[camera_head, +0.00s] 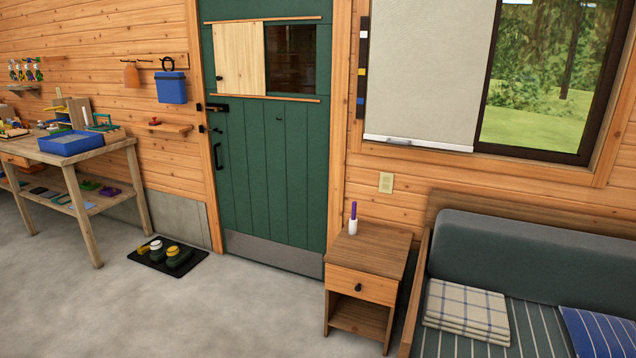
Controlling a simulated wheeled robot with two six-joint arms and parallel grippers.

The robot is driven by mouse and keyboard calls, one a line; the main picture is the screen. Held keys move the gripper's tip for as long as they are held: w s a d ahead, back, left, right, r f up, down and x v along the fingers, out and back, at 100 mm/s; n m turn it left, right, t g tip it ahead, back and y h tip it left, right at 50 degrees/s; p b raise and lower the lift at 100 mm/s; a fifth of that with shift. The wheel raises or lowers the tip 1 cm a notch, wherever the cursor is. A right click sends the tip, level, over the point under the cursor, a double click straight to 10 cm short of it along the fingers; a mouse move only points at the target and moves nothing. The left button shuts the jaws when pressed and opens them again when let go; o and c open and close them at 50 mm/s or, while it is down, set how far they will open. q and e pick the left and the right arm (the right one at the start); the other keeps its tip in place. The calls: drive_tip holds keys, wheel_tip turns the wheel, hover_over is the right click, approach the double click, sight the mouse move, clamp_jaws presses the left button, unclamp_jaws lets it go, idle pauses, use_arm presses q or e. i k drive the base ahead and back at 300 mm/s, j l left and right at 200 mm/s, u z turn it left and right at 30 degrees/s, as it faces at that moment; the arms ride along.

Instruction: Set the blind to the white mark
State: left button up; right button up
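The blind (425,75) is a cream panel hanging over the left part of the window. Its top is cut off by the picture's upper edge. Its pale bottom bar (418,143) sits near the window's lower frame. A narrow dark strip (361,88) with coloured marks runs down the wall just left of the blind. On it are a white mark (364,34) near the top, a yellow mark (361,72) and a blue mark (360,101) lower down. The bottom bar is below all these marks. Neither of my grippers is in view.
A nightstand (375,246) with a small purple-topped bottle (353,219) stands below the blind. A sofa (540,262) fills the lower right. The green door (265,150) is left of the window. A workbench (105,148) and shoe mat (150,262) are further left. The floor (240,315) ahead is clear.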

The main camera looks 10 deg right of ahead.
sight(416, 144)
drive_tip(key=i+j+z, duration=0.1)
drive_tip(key=i+z, duration=0.2)
drive_tip(key=i+j+z, duration=0.3)
drive_tip(key=i, duration=0.2)
drive_tip(key=i+j+z, duration=0.15)
drive_tip(key=i+z, duration=0.25)
drive_tip(key=z, duration=0.25)
